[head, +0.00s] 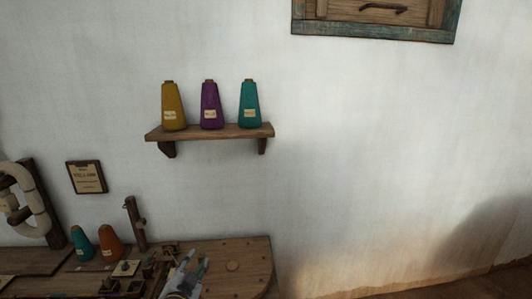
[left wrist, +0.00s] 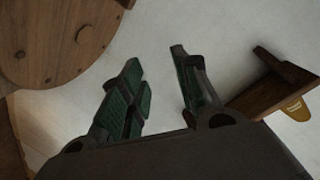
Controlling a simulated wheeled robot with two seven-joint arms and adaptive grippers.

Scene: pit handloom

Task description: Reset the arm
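My left gripper (head: 193,264) shows at the bottom of the head view, over or in front of the wooden table (head: 238,268). In the left wrist view my left gripper (left wrist: 156,58) has its two green-padded fingers apart, with only white wall seen between them. It holds nothing. My right gripper is in neither view.
A wall shelf (head: 215,132) holds a yellow cone (head: 173,108), a purple cone (head: 211,106) and a teal cone (head: 249,106). On the table stand another teal cone (head: 82,245), an orange cone (head: 110,245) and a wooden post (head: 135,222). The right side is bare wall.

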